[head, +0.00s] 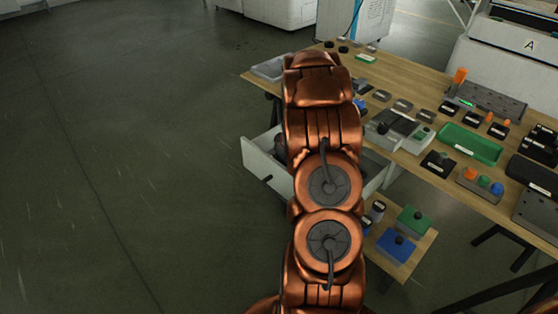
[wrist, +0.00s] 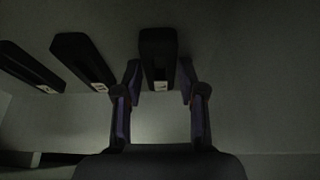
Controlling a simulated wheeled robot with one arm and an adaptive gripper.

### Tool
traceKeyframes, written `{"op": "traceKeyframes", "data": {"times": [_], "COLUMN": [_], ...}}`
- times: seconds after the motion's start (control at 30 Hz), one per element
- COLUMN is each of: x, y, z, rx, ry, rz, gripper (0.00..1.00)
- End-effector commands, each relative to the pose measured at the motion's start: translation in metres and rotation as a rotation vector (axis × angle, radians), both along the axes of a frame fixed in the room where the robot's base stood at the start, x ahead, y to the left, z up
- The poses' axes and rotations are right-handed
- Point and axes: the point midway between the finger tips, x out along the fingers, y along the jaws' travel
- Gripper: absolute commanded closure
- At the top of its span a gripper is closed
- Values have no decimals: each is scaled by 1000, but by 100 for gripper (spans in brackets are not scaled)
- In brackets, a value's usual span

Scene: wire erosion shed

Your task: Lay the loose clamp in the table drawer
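The table drawer (head: 254,161) is pulled out, pale grey, below the left part of the wooden table; my arm hides much of it. My gripper (wrist: 160,75) is open. A black bar-shaped clamp (wrist: 158,48) with a small white label lies between and beyond its fingertips, with narrow gaps on both sides. Two similar black pieces, a middle one (wrist: 82,58) and a far-left one (wrist: 28,66), lie in a row to its left on a grey surface that looks like the drawer's floor. Which piece is the loose clamp I cannot tell. The head view hides my gripper behind my arm.
The wooden table (head: 415,84) carries many small parts, a green tray (head: 469,144) and dark plates. A lower shelf (head: 415,250) with green and blue blocks stands right of the drawer. Open floor (head: 130,150) lies to the left.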

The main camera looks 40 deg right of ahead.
Motion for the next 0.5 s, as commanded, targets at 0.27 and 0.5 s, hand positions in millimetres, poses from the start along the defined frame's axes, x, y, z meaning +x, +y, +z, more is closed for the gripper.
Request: {"op": "traceKeyframes", "data": {"times": [0.27,0.5], "x": [0,0], "y": [0,0], "z": [0,3], "rx": [0,0], "ry": [0,0], "rz": [0,0], "gripper": [42,42]}}
